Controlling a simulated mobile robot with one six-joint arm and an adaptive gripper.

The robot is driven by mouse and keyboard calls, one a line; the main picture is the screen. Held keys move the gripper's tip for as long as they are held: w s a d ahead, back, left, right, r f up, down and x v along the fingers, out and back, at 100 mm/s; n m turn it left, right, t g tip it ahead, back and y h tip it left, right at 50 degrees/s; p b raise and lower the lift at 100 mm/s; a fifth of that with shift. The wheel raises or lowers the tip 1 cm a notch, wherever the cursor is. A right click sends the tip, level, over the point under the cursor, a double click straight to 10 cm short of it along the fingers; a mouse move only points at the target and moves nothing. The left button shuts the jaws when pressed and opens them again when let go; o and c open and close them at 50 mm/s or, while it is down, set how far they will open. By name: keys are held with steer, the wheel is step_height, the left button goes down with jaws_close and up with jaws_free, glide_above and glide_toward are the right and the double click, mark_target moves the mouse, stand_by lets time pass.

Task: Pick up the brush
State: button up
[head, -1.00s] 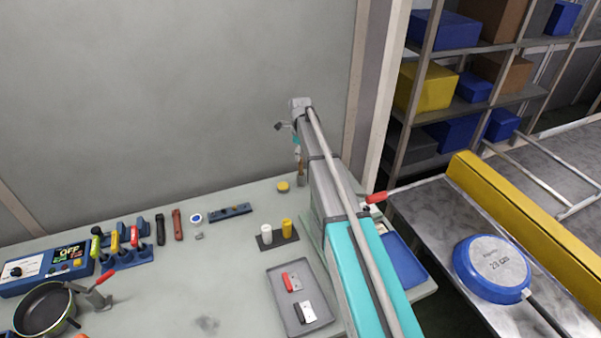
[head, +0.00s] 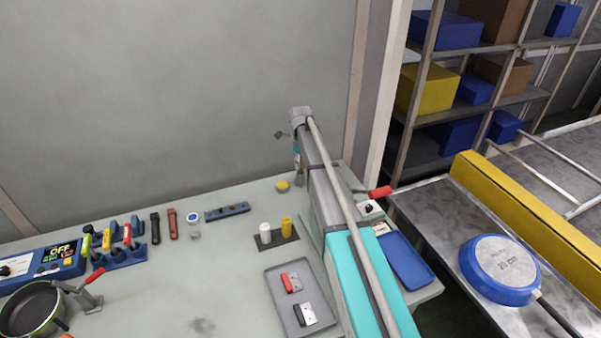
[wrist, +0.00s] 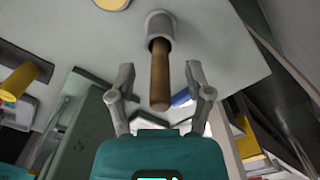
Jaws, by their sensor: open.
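The brush shows as a brown wooden handle (wrist: 160,82) in the wrist view. It stands in a grey cylindrical holder (wrist: 160,24), and its lower end is hidden there. In the head view the handle (head: 298,163) and holder (head: 299,181) are small at the bench's back edge, beside my arm. My gripper (wrist: 161,72) is open, with one finger on each side of the handle and visible gaps between. In the head view the fingers are too small to make out.
A yellow round piece (head: 282,186) lies left of the holder. White (head: 265,233) and yellow (head: 286,227) cylinders stand on a dark base nearby. A grey tray (head: 274,311) holds red and black handled scrapers.

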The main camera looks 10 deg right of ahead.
stand_by(0.4)
jaws_close()
steer(key=shift+r, duration=0.25)
step_height(320, 180, up, 10)
steer(key=p, duration=1)
steer(key=shift+f, duration=0.2)
stand_by(0.5)
